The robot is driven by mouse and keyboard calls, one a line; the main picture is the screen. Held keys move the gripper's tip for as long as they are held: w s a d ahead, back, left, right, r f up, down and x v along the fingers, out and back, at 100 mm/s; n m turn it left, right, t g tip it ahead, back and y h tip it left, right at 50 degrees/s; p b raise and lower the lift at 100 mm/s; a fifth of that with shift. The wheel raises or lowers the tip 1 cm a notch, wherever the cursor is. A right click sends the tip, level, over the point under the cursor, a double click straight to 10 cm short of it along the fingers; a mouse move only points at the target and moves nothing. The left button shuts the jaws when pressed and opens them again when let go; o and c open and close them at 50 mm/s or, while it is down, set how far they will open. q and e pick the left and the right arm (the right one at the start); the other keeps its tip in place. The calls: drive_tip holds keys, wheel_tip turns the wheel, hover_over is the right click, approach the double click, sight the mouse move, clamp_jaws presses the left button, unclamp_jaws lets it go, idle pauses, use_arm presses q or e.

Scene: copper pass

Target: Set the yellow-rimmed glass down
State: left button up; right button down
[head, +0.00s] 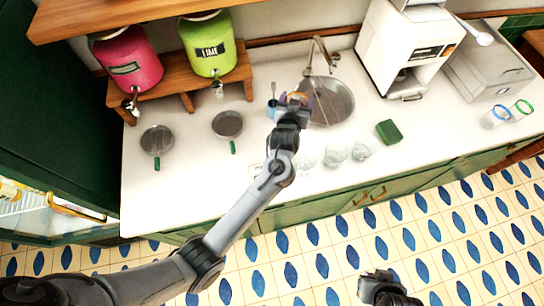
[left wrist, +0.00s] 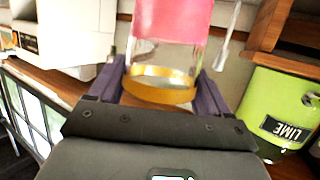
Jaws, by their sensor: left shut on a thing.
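The yellow-rimmed glass (left wrist: 160,88) is between the purple fingers of my left gripper (left wrist: 163,92) in the left wrist view, which looks upside down. Pink, apparently a drink, fills the part of the glass away from the rim. In the head view the left gripper (head: 296,102) is shut on the glass (head: 298,97) at the left edge of the sink, and mostly hides it. I cannot tell how far its base is from the counter. My right gripper (head: 385,290) is low in the head view, over the floor; its finger state is unclear.
A blue container (head: 272,110) stands close left of the left gripper. The round sink (head: 332,102) is to its right. Several clear items (head: 335,154) lie in front, near a green sponge (head: 388,131). Two green-handled pans (head: 157,140) lie left. Counter between pans and arm is clear.

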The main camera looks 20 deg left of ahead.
use_arm(q)
drive_tip(key=shift+w+d, duration=0.15)
drive_tip(key=shift+w, duration=0.15)
drive_tip(key=shift+s+a+f+p, duration=0.4)
drive_tip(key=shift+s+a+f, duration=0.25)
drive_tip(key=shift+s+f, duration=1.15)
drive_tip(key=shift+s+a+f+p, duration=0.45)
drive_tip(key=shift+s+a+f, duration=0.25)
drive_tip(key=shift+s+f, duration=1.1)
drive_tip(key=shift+s+a+f+p, duration=0.4)
drive_tip(key=shift+s+a+f, duration=0.25)
drive_tip(key=shift+s+f, duration=1.1)
drive_tip(key=shift+w, duration=0.1)
drive_tip(key=shift+f, duration=0.25)
drive_tip(key=o, duration=1.6)
drive_tip(key=shift+r, duration=0.1)
